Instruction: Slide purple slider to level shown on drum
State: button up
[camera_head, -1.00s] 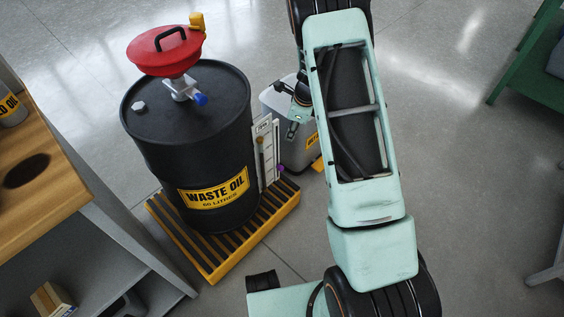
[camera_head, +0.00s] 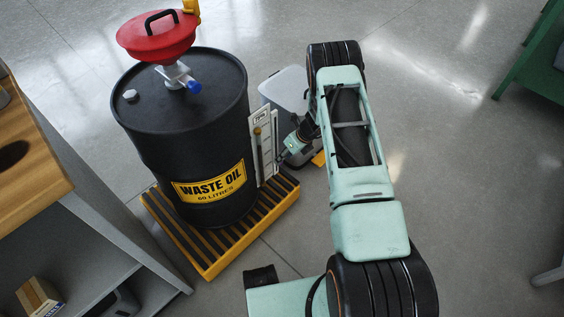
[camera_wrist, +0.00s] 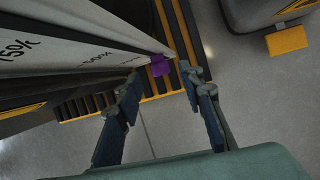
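The black waste oil drum (camera_head: 188,140) stands upright on a yellow slatted pallet in the head view. A pale upright gauge panel (camera_head: 256,150) is at its right side, with a small yellowish marker (camera_head: 257,131) near its upper part. In the wrist view the panel (camera_wrist: 112,42) shows percent marks, one reading 50%. The purple slider (camera_wrist: 158,66) sits at the panel's edge. My gripper (camera_wrist: 163,77) is open, with one finger to each side of the slider; I see no clear contact. In the head view my gripper (camera_head: 285,153) is beside the panel and small; the slider is not clear there.
The pallet (camera_head: 210,267) reaches out below the drum. A grey bin (camera_head: 283,88) stands behind my gripper. A red funnel (camera_head: 160,42) and blue-handled valve top the drum. A shelf unit (camera_head: 110,235) is at left. Open floor lies to the right.

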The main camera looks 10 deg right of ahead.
jog(key=x, duration=0.2)
jog(key=shift+w+a+f, duration=0.1)
jog(key=shift+a+f, duration=0.05)
jog(key=shift+f, duration=0.2)
jog(key=shift+c, duration=0.6)
grip_shut()
